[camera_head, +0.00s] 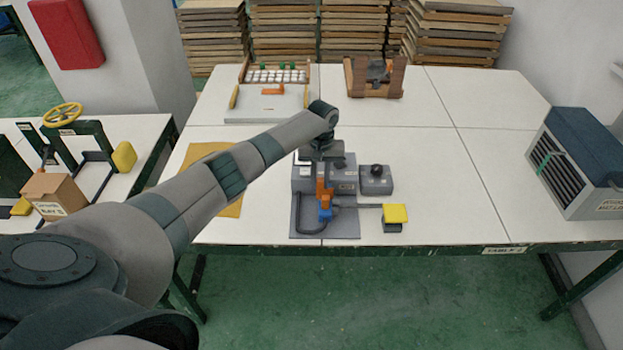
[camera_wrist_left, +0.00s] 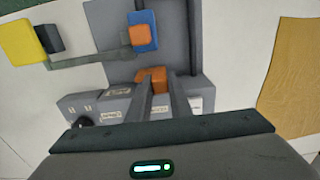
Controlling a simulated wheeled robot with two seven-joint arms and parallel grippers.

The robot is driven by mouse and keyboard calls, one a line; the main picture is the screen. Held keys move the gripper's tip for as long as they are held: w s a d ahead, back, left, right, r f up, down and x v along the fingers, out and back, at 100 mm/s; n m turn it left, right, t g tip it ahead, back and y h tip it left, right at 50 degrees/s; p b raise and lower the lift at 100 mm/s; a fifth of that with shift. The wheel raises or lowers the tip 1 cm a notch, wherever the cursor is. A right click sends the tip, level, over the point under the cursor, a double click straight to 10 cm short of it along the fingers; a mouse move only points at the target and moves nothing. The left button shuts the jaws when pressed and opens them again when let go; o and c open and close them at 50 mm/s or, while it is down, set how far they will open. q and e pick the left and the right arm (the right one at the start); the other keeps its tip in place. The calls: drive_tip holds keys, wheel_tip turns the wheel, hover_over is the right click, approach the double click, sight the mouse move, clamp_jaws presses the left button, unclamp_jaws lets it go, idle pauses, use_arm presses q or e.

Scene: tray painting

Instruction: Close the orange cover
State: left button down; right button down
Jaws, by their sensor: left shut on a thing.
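A grey machine (camera_head: 348,180) stands on a grey base plate (camera_head: 345,226) near the front edge of the table. The orange cover (camera_head: 325,188) is the orange piece at the machine's front. A blue part (camera_head: 325,214) sits just in front of it. My left gripper (camera_head: 323,163) reaches down over the machine from the left. In the left wrist view my left gripper (camera_wrist_left: 157,76) is shut on the orange cover (camera_wrist_left: 152,83). The blue part with a small orange block on it (camera_wrist_left: 139,34) lies just beyond the fingertips. The fingertips are partly hidden in the head view. My right gripper does not show.
A yellow pad (camera_head: 395,213) on a bar is right of the plate. A small grey box with a black knob (camera_head: 376,180) stands beside the machine. A tan sheet (camera_head: 230,204) lies left. The table's right half is clear up to a blue-grey unit (camera_head: 585,160).

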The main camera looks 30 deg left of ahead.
use_arm(q)
drive_tip(key=shift+w+d+r, duration=0.1)
drive_tip(key=c, duration=1.7)
unclamp_jaws()
drive_tip(key=shift+d, duration=0.1)
drive_tip(key=shift+o, duration=0.6)
drive_tip(key=shift+w, duration=0.1)
